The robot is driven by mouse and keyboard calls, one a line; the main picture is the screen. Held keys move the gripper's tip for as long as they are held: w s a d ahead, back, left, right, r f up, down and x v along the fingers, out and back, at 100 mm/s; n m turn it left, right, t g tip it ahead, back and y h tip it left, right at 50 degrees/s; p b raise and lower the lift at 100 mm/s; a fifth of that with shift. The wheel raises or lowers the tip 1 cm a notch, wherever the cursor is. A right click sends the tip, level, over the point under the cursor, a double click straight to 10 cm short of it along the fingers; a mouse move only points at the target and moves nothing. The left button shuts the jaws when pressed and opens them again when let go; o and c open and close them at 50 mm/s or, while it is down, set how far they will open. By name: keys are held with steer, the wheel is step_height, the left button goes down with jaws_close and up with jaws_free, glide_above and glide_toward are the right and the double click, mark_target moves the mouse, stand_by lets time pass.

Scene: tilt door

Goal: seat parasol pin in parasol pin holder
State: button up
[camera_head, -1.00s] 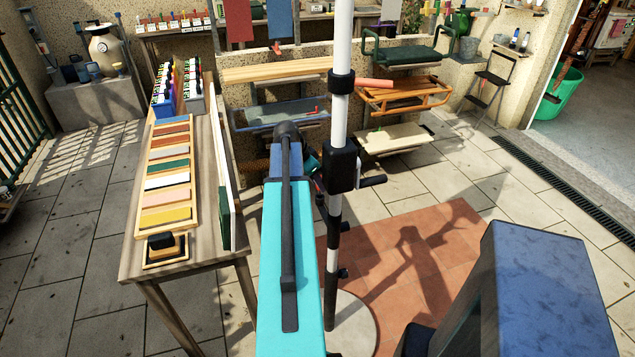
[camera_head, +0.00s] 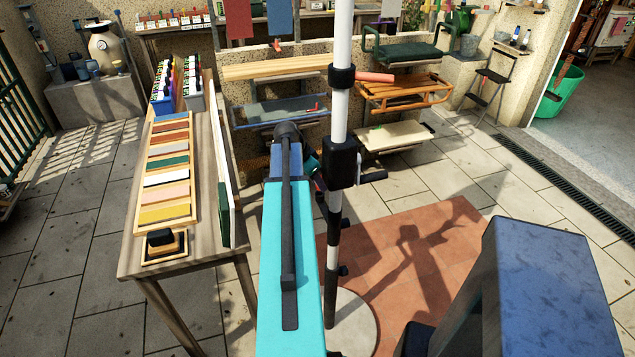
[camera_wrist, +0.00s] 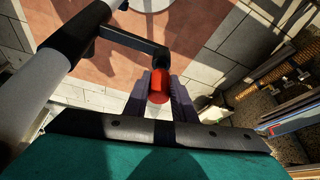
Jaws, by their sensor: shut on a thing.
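A red piece, which I take to be the parasol pin (camera_wrist: 158,88), sits between the fingers of my gripper (camera_wrist: 160,79) in the wrist view. My gripper is shut on it. In the head view my gripper is mostly hidden behind my turquoise arm. The black-and-white parasol pole (camera_head: 338,110) stands just right of my arm's end. A black housing (camera_head: 342,164) with a crank handle (camera_head: 372,176) is on it. In the wrist view the black crank (camera_wrist: 135,42) reaches close to the pin; I cannot tell whether they touch. I cannot make out the pin holder for certain.
A wooden table (camera_head: 127,250) with colour samples and bottles stands left. Wall shelves with a sled (camera_head: 405,92) and boards are behind. The round parasol base (camera_head: 352,325) stands on terracotta tiles. Open paving lies to the right of the pole.

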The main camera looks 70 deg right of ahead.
steer(key=shift+f+b, duration=0.5)
steer(key=shift+f, duration=0.35)
steer(key=o, duration=1.2)
steer(key=shift+c, duration=0.2)
steer(key=shift+r, duration=0.15)
steer(key=b+v, duration=0.2)
steer(key=v, duration=1.1)
steer(key=shift+a+r+b, duration=0.15)
steer(key=shift+r+b, duration=0.05)
steer(key=shift+b, duration=0.1)
steer(key=shift+w, duration=0.1)
